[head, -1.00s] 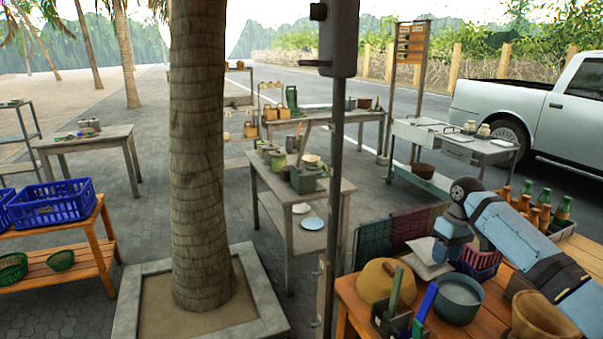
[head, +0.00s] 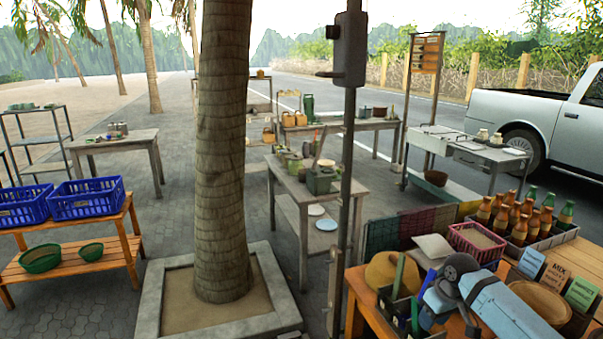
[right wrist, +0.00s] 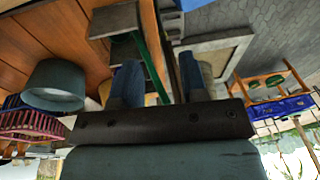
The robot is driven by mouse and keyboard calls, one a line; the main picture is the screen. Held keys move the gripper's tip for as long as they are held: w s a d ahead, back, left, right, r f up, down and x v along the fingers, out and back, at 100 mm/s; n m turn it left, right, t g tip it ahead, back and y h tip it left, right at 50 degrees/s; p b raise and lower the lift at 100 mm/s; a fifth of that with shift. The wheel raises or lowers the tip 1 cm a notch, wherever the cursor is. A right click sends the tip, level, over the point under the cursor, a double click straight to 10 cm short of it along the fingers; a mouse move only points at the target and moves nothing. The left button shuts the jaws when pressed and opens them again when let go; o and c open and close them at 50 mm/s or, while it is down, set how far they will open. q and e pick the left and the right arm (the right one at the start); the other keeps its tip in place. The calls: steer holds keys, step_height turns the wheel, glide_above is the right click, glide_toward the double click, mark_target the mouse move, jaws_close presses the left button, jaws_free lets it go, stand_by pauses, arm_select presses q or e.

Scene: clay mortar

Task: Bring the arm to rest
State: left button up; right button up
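My right arm (head: 505,310) comes in from the lower right over the wooden table. Its blue-grey gripper (head: 428,314) is low over the front of the table, beside the dark box of tools (head: 393,306). In the right wrist view the two blue fingers of the gripper (right wrist: 157,78) stand apart, with a gap between them. I see nothing held there. The box and a green upright piece show beyond the fingers. My left gripper is in neither view.
The wooden table (head: 354,285) also carries a round tan item (head: 385,270), a pink basket (head: 478,238), bottles (head: 515,220) and small signs (head: 553,278). A grey pot (right wrist: 55,84) shows near the fingers. A pole (head: 345,180) and palm trunk (head: 222,150) stand left.

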steer(key=s+a+f+t+y+p, duration=0.1)
steer(key=s+a+f+t, duration=0.1)
steer(key=s+a+f, duration=0.6)
steer(key=s+a+f+t+y+p, duration=0.1)
steer(key=s+a+f+t+p, duration=0.2)
steer(key=s+f, duration=0.5)
steer(key=s+r+t, duration=0.2)
steer(key=s, duration=0.8)
steer(key=s+a+r+m+t, duration=0.1)
steer(key=s+r+t, duration=0.1)
steer(key=s, duration=0.8)
steer(key=shift+a+r+t+h, duration=0.3)
steer(key=shift+r+t+h, duration=0.1)
steer(key=shift+r, duration=0.2)
steer(key=shift+s, duration=0.1)
